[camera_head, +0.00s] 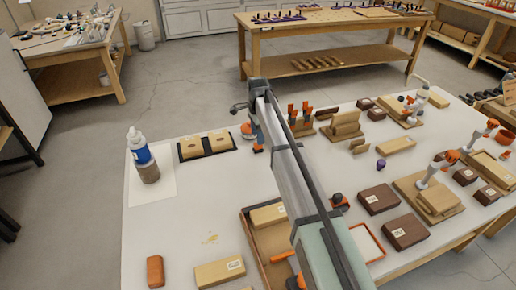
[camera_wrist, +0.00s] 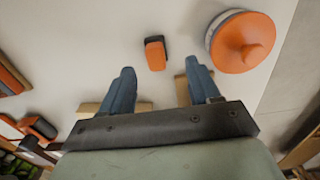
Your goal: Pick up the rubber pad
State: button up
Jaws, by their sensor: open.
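A small orange block with a dark end (camera_wrist: 155,54), possibly the rubber pad, lies on the white tabletop in the wrist view. It is beyond my fingertips and roughly centred between them. In the head view a small orange piece (camera_head: 258,149), seemingly the same one, shows below the end of my arm. My gripper (camera_wrist: 158,68) is open, with two blue-grey fingers apart and nothing between them. A reddish-brown block (camera_head: 155,270) lies at the table's front left. I cannot tell for certain which one is the pad.
A round orange-topped container (camera_wrist: 241,42) stands close to the right finger. Boxes and wooden blocks crowd the right side. The left-front tabletop (camera_head: 180,225) is mostly clear.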

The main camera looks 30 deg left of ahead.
aim_at(258, 147)
jog(key=shift+s+d+f, duration=0.1)
jog(key=shift+f, duration=1.2)
jog(key=shift+s+d+f, duration=0.1)
jog(key=shift+f, duration=1.2)
jog(key=c, duration=1.1)
jog(key=shift+c, duration=0.2)
jog(key=shift+r, duration=0.15)
